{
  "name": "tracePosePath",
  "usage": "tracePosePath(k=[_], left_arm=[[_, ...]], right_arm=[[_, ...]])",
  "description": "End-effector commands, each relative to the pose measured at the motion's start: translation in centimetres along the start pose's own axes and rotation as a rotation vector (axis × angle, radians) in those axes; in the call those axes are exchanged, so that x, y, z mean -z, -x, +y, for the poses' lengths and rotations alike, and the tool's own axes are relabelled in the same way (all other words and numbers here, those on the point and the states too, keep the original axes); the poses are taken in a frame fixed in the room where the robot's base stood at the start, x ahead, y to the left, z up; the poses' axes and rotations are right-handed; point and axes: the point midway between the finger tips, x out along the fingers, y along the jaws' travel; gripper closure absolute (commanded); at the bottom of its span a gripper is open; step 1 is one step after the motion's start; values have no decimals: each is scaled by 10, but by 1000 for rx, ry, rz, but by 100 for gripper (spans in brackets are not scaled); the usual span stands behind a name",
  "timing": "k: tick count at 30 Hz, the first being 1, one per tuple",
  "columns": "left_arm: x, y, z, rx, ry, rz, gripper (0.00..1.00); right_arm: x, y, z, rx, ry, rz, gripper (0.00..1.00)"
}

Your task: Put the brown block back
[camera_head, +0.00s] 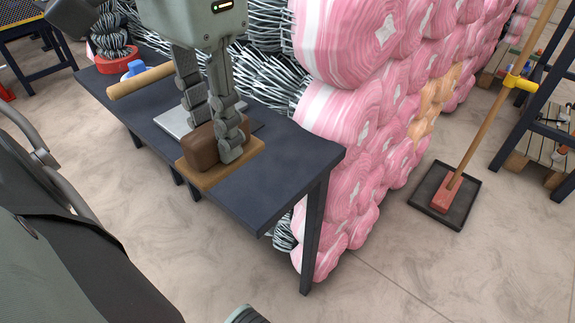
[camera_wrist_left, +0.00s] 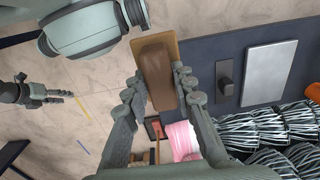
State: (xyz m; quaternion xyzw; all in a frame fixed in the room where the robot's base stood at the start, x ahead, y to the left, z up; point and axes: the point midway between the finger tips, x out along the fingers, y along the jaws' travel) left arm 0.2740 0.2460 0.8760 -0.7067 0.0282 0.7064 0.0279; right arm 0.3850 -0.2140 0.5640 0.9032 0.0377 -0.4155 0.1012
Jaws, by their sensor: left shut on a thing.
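The brown block (camera_head: 203,148) is between the fingers of my left gripper (camera_head: 217,138), which is shut on it. The block is on or just above a tan wooden board (camera_head: 245,150) near the front edge of the dark table; I cannot tell whether it touches. In the left wrist view the brown block (camera_wrist_left: 157,72) lies between both fingers (camera_wrist_left: 158,92), with the tan board (camera_wrist_left: 132,12) behind it. At the left of the wrist view a dark gripper (camera_wrist_left: 17,90), likely my right one, is small and its jaws are unclear.
A grey metal plate (camera_head: 175,120) lies on the dark table (camera_head: 262,190) behind the board. A wooden roller (camera_head: 140,81) and a red-based wire coil (camera_head: 115,60) are farther left. Pink-wrapped rolls (camera_head: 345,100) stand along the far side. The table's right end is clear.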

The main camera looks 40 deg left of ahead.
Motion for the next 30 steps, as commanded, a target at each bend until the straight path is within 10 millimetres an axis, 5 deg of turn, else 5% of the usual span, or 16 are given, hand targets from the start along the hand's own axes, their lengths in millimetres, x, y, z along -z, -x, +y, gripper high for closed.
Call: tracePosePath(k=[9,21,30], left_arm=[[28,-18,-1,3,4,-9,100],[109,-66,-2,2,2,-4,100],[116,-95,-3,2,0,-4,100]], right_arm=[[-52,12,22,-48,-8,-226,60],[-11,1,2,-5,0,-38,60],[6,-2,-6,12,0,39,60]])
